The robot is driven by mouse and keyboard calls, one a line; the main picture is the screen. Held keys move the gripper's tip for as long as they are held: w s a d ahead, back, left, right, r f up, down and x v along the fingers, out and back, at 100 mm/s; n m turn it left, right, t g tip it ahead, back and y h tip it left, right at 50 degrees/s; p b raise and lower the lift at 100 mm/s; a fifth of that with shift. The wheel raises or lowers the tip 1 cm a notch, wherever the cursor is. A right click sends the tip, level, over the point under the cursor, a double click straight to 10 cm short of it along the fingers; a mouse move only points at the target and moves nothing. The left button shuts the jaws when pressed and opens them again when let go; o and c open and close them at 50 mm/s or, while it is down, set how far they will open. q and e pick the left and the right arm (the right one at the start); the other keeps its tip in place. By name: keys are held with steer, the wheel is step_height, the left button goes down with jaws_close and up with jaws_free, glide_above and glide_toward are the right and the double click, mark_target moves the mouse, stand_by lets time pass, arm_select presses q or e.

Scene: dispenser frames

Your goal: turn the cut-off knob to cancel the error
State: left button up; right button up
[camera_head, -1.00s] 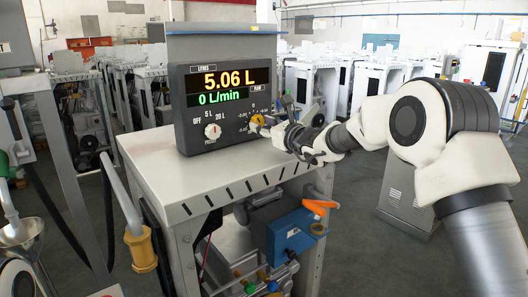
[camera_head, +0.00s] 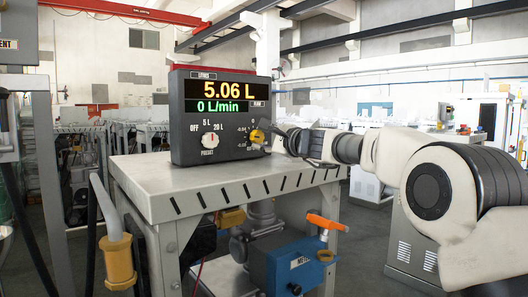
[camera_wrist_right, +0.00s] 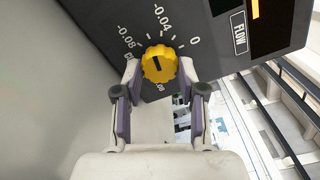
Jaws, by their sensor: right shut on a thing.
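My left gripper is not in view.
The preset knob (camera_head: 210,141) with a red pointer sits left of the cut-off knob. The white cabinet top (camera_head: 170,180) is bare in front. Below are a blue box (camera_head: 275,268) and an orange-handled valve (camera_head: 325,222). A hose with a yellow collar (camera_head: 117,262) is at left.

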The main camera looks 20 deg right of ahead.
steer(key=shift+d+r+n+b, duration=0.1)
steer(key=shift+r+n+b, duration=0.1)
steer(key=shift+n+b, duration=0.65)
steer(key=shift+n, duration=0.25)
steer(key=o, duration=0.9)
steer(key=shift+o, duration=1.2)
steer(key=shift+w+f, duration=0.1)
steer(key=shift+w, duration=0.1)
steer(key=v, duration=1.2)
